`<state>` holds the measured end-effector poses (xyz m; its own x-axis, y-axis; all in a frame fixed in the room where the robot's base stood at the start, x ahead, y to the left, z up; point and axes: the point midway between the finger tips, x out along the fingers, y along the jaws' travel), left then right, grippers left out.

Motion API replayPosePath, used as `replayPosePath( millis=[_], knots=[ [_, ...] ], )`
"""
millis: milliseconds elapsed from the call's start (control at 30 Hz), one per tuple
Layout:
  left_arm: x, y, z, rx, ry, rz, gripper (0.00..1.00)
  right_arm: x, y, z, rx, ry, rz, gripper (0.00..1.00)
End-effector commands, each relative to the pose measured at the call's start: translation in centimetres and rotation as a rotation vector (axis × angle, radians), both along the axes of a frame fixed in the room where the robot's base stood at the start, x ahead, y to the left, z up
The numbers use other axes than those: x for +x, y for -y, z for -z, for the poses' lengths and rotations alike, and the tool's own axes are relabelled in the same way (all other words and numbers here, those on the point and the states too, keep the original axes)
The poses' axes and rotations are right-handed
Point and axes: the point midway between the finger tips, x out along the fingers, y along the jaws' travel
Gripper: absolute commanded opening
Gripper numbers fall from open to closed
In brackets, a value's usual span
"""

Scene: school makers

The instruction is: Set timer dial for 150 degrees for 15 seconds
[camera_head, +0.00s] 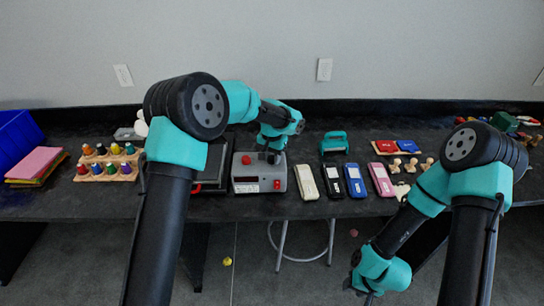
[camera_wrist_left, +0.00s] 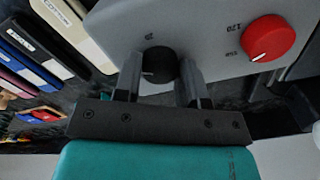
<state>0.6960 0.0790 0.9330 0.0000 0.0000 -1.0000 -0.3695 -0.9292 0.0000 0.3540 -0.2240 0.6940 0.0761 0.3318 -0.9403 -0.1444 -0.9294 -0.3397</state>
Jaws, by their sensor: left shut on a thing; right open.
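A grey timer box (camera_head: 258,180) with a small red display stands on the table in the head view. In the left wrist view its panel (camera_wrist_left: 200,30) carries a red dial (camera_wrist_left: 267,38) with marks 120 and 150, and a black dial (camera_wrist_left: 158,64) with a mark that seems to read 20. The red dial's white line points toward the lower left of that picture. My left gripper (camera_wrist_left: 159,78) is shut on the black dial, one finger on each side. In the head view my left gripper (camera_head: 270,151) hides most of the black dial. My right gripper (camera_head: 371,293) is open and empty, low in front of the table.

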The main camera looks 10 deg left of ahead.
Motion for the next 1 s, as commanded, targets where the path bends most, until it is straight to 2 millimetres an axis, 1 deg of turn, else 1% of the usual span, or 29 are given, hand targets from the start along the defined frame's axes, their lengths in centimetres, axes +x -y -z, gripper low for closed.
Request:
replayPosePath(
  millis=[300, 333, 500, 600, 867, 1000],
  knots=[
    [-0.02, 0.0, 0.03, 0.0, -0.001, -0.001, 0.14, 0.0, 0.0, 0.0, 0.0, 0.0, 0.0, 0.43],
    [-0.02, 0.0, 0.03, 0.0, -0.001, -0.001, 0.39, 0.0, 0.0, 0.0, 0.0, 0.0, 0.0, 0.43],
    [-0.01, 0.01, 0.02, 0.0, -0.001, 0.0, 0.56, 0.0, 0.0, 0.0, 0.0, 0.0, 0.0, 0.43],
    [-0.01, 0.01, 0.02, 0.0, 0.0, 0.0, 0.63, 0.0, 0.0, 0.0, 0.0, 0.0, 0.0, 0.43],
    [0.01, 0.0, -0.11, 0.0, 0.0, 0.0, 0.63, 0.0, 0.0, 0.0, 0.0, 0.0, 0.0, 0.43],
    [0.05, 0.02, -0.91, -0.001, 0.002, 0.0, 0.63, 0.0, 0.0, 0.0, 0.0, 0.0, 0.0, 0.43]
  ],
)
